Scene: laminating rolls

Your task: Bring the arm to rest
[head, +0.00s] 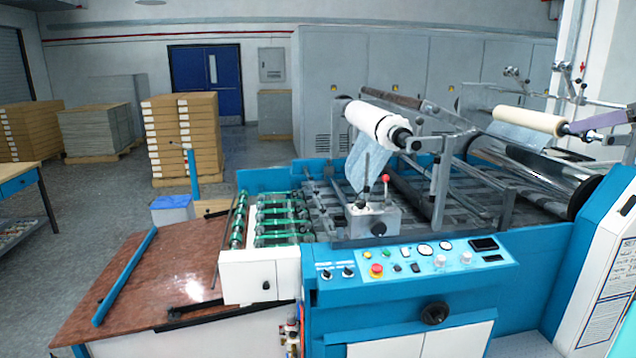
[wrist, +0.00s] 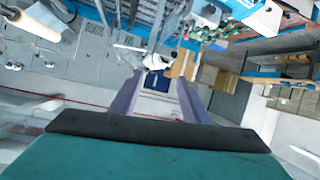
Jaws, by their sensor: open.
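My gripper (wrist: 158,84) shows in the wrist view, with two grey-purple fingers spread apart and nothing held between them. A dark bar and a teal surface fill the bottom of that view. The blue double door (head: 207,82) lies far off behind the gap between the fingers in the wrist view.
The blue and white laminating machine (head: 420,260) fills the right of the head view, carrying a white film roll (head: 377,123) and a cream roll (head: 528,121). Stacked cartons (head: 182,135) stand behind it. Grey floor (head: 100,205) is open at the left.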

